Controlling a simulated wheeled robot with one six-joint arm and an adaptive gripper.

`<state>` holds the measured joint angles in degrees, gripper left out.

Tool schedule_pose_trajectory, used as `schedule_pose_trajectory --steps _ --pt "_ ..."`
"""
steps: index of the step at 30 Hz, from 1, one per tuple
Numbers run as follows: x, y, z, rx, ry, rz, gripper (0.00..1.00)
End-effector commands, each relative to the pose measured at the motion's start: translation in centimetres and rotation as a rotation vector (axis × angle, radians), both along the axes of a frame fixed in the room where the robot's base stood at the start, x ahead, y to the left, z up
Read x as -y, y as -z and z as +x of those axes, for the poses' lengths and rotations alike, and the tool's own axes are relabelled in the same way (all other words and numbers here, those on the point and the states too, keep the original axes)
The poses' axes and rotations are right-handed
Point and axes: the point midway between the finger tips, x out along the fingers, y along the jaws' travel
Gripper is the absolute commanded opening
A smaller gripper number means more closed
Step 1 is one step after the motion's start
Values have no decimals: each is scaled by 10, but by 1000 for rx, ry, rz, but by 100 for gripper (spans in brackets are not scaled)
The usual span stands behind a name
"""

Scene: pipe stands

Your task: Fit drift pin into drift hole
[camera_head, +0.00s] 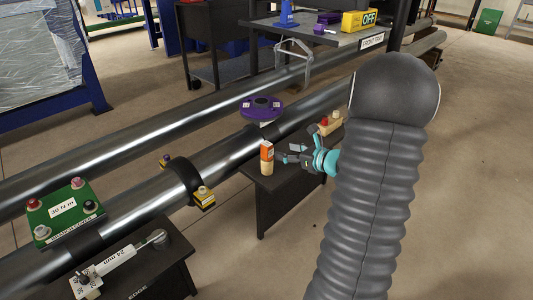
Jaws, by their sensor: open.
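I cannot tell for sure which thing is the drift pin; it may be hidden or too small to make out. A purple round flange (262,106) with a dark centre sits at the pipe behind the small black table; a drift hole cannot be made out on it. My gripper (283,157), dark with a teal wrist, is open over the small black table (285,187). Its fingers point left, just right of an upright orange and cream block (267,158). Whether they touch it is unclear. Nothing shows clearly between the fingers.
A wooden holder (331,122) with red and pale pieces is behind my wrist. Long steel pipes (120,195) run diagonally. A green plate (68,212) and torque wrench (115,265) lie at left. A tray (320,38) holds purple and yellow items. Bare floor is at right.

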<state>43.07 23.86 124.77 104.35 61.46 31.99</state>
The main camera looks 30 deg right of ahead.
Motion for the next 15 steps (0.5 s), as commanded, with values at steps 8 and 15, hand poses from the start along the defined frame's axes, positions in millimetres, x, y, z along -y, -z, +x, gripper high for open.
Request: schedule_pose_trajectory --steps 8,15 --pt "-15 13 39 -2 -3 -2 60" --pt "-18 16 48 0 -3 -2 60"
